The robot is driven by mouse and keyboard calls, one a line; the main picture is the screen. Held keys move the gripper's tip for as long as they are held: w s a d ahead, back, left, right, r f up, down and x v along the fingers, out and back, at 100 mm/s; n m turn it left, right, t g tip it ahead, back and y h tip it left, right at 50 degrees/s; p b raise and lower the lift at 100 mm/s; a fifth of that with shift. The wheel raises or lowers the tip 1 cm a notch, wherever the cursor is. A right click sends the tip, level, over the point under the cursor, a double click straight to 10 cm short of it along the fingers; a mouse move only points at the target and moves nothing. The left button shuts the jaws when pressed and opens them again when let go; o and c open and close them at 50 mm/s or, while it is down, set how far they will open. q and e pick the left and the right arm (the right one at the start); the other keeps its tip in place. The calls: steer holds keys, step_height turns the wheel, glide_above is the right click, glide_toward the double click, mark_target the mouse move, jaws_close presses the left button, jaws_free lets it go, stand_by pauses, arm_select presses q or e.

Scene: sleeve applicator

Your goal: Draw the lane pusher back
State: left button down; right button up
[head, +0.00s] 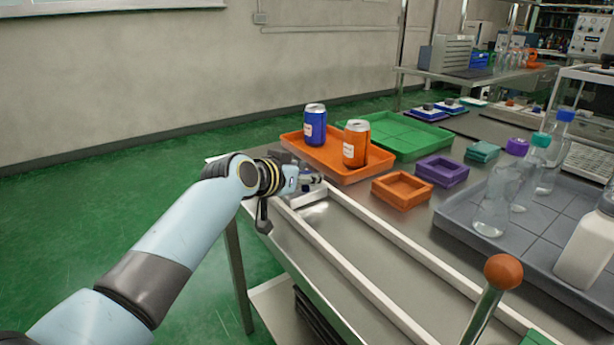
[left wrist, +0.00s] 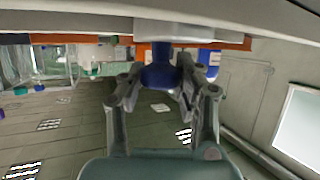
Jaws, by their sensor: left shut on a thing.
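The lane (head: 345,262) is a long grey channel between two pale rails on the steel table, running from the table's far left edge towards the front. My left gripper (head: 308,181) is at the lane's far end. In the left wrist view its fingers (left wrist: 157,88) are closed about a dark blue knob (left wrist: 159,74), which appears to be the lane pusher's handle. The pusher's body is mostly hidden by my gripper in the head view. My right gripper is not in view.
An orange tray (head: 325,158) with a blue can (head: 314,125) and an orange can (head: 355,143) stands close beyond my left gripper. A lever with an orange ball (head: 503,272) rises at the front right. A grey tray (head: 465,218) holds bottles.

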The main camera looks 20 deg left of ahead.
arm_select(q)
steer(key=w+a+b, duration=0.3)
steer(key=a, duration=0.1)
steer(key=w+a+b, duration=0.3)
steer(key=a, duration=0.1)
steer(key=w+a+b, duration=0.3)
steer(key=a+b, duration=0.1)
steer(key=shift+w+a+f, duration=0.1)
steer(key=shift+w+a, duration=0.2)
steer(key=shift+w, duration=0.1)
steer(key=shift+a+r, duration=0.1)
steer(key=shift+r, duration=0.2)
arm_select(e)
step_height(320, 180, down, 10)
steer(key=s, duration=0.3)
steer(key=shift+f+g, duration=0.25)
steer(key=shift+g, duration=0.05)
arm_select(q)
steer(key=c, duration=1.4)
jaws_free()
steer(key=o, duration=0.5)
steer(key=shift+w+a+f, duration=0.1)
steer(key=shift+f, duration=0.05)
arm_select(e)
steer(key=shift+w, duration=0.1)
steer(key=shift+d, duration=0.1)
arm_select(q)
steer(key=v, duration=1.2)
steer(key=shift+f, duration=0.1)
